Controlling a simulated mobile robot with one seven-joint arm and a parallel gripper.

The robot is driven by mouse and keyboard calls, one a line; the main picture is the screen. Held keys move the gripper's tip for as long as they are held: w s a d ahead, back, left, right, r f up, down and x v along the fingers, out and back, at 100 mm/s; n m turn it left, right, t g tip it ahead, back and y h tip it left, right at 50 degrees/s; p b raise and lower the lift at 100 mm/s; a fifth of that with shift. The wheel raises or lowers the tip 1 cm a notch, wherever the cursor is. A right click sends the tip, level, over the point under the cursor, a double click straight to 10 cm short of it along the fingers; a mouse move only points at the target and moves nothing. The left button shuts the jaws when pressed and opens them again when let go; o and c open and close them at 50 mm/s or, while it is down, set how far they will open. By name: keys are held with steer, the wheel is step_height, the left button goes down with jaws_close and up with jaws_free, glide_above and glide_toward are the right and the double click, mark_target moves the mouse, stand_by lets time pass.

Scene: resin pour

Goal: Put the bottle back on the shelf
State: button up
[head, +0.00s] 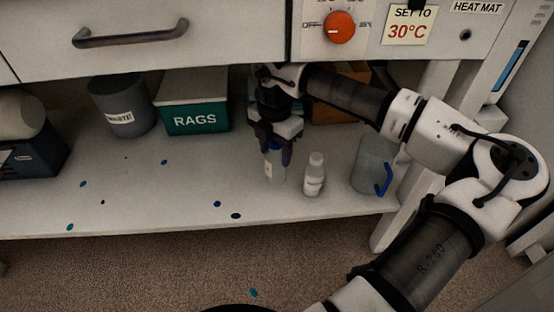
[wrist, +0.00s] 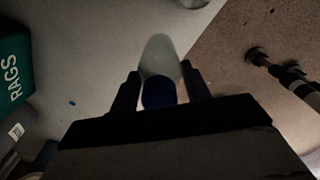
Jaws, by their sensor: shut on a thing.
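My gripper (head: 277,157) is shut on a bottle (head: 275,172) with a dark blue cap. It points down over the lower shelf (head: 150,185). The bottle is upright, and its base looks to be at or just above the shelf surface; I cannot tell which. In the wrist view the bottle's blue cap (wrist: 158,92) sits between the two fingers (wrist: 158,88), with the pale body beyond it. A second bottle (head: 314,176), white with a white cap, stands just right of the held one.
A grey jug (head: 368,165) with a blue handle stands right of the white bottle. A green RAGS box (head: 194,105) and a grey WASTE bin (head: 120,105) stand at the back left. The drawer front (head: 140,35) hangs above. The shelf's front left is mostly clear, with small blue spots.

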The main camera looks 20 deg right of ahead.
mark_target(275, 165)
steer(key=shift+w+r, duration=0.35)
steer(key=shift+r, duration=0.1)
steer(key=shift+s+f+b, duration=0.1)
steer(key=shift+f+b, duration=2)
steer(key=shift+f, duration=1.2)
